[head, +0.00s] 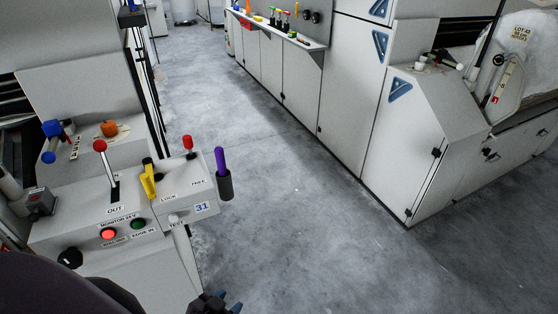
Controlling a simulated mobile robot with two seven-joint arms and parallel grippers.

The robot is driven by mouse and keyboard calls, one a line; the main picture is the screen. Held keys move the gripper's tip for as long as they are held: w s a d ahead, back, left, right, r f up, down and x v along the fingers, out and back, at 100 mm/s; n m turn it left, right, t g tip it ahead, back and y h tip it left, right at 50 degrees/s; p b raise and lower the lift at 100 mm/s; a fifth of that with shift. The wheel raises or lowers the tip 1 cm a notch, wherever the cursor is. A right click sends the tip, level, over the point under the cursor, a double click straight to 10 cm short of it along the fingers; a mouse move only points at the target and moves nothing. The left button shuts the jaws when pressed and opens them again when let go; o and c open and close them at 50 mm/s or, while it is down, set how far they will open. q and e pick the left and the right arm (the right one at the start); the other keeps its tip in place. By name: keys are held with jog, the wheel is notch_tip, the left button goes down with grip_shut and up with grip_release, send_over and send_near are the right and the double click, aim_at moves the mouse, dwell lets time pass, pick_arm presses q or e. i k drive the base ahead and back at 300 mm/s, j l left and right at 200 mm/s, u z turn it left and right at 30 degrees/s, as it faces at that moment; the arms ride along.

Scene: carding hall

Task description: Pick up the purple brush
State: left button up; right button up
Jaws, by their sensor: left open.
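The purple brush (221,160) stands upright at the right end of the grey control console. Its purple handle sticks up out of a dark cylindrical holder (225,186) on the console's side, and its lower part is hidden in the holder. My left gripper (228,301) shows at the bottom edge with blue fingertips, partly cut off by the frame. It is open and apart from the brush, below it in the picture. My right gripper does not show.
The console carries a red-knobbed lever (100,146), a yellow handle (148,180), a smaller red-knobbed lever (188,142) and lit buttons, close to the brush. Grey floor (300,230) is open to the right. A row of cabinets (350,110) stands beyond it.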

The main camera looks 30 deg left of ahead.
aim_at(219, 152)
jog(key=i+l+z, duration=0.1)
jog(key=i+z, duration=0.3)
jog(key=i, duration=0.75)
jog(key=i+u, duration=0.15)
jog(key=u, duration=0.25)
jog(key=i+l+u, duration=0.1)
jog(key=u, duration=0.35)
jog(key=i+l+u, duration=0.15)
jog(key=u, duration=0.25)
jog(key=i+u, duration=0.15)
jog(key=u, duration=0.3)
jog(key=i+l+u, duration=0.1)
jog(key=u, duration=0.35)
jog(key=l+u, duration=0.2)
jog(key=u, duration=0.25)
jog(key=i+l+u, duration=0.1)
jog(key=u, duration=0.3)
jog(key=i+l+u, duration=0.1)
jog(key=u, duration=0.3)
jog(key=l+u, duration=0.25)
jog(key=u, duration=0.15)
jog(key=i+l+u, duration=0.1)
jog(key=l+u, duration=0.2)
jog(key=u, duration=0.15)
jog(key=i+l+u, duration=0.1)
jog(key=l+u, duration=0.25)
jog(key=u, duration=0.15)
